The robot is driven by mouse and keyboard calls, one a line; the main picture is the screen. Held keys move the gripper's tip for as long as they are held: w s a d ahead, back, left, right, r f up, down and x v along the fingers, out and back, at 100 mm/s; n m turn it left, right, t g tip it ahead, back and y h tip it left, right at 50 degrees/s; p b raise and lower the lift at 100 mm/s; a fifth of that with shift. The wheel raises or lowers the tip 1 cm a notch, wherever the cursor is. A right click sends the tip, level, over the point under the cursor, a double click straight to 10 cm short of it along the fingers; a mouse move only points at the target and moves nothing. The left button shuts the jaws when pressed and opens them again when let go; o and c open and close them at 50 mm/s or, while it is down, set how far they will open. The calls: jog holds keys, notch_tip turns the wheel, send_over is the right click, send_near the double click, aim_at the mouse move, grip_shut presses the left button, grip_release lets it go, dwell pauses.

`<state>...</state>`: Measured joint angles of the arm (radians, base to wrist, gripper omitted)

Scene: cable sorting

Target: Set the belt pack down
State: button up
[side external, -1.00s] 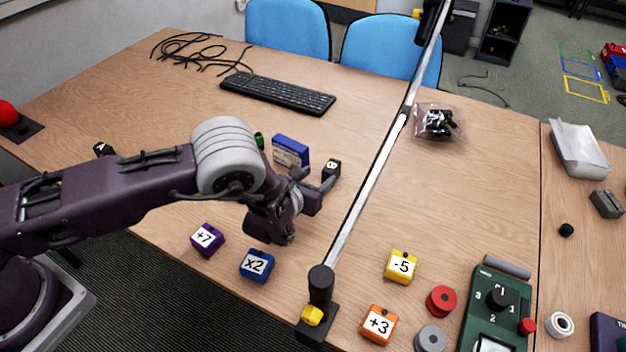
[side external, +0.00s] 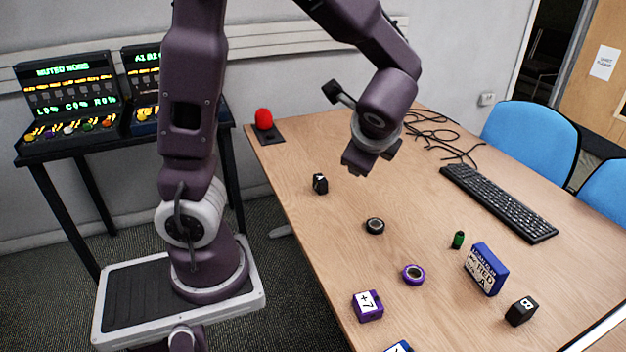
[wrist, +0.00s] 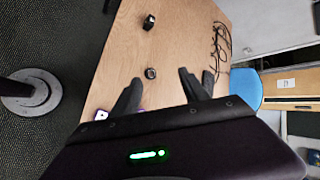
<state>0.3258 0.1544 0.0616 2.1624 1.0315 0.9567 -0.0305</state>
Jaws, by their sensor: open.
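A blue box with a white label reading "RED A" (side external: 485,269) stands upright on the wooden table (side external: 335,235) in the side view. It is the most pack-like thing here, but I cannot tell for certain that it is the belt pack. My gripper (side external: 370,163) is raised above the far left part of the table, well apart from the box. In the wrist view my gripper (wrist: 160,87) has its two fingers spread with nothing held between them. A black ring (wrist: 151,73) shows beyond the fingertips, down on the table.
A black cube (side external: 320,184), a purple ring (side external: 413,274), a purple "+7" block (side external: 367,306), a green cylinder (side external: 458,240) and a black "B" block (side external: 521,311) lie on the table. A keyboard (side external: 497,203) and loose cables (side external: 440,138) are farther back.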

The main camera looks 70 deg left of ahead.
jog(key=s+d+r+n+h, duration=0.2)
jog(key=s+d+n+h, duration=0.2)
jog(key=s, duration=0.4)
jog(key=s+d+r+n+t+h, duration=0.1)
jog(key=s+d+r+n+h, duration=0.2)
jog(key=s+d+n, duration=0.3)
jog(key=shift+s+d+n+t+h, duration=0.3)
jog(key=shift+s+d+h, duration=0.3)
jog(key=shift+s, duration=0.55)
jog(key=shift+a, duration=0.1)
dwell(5.3)
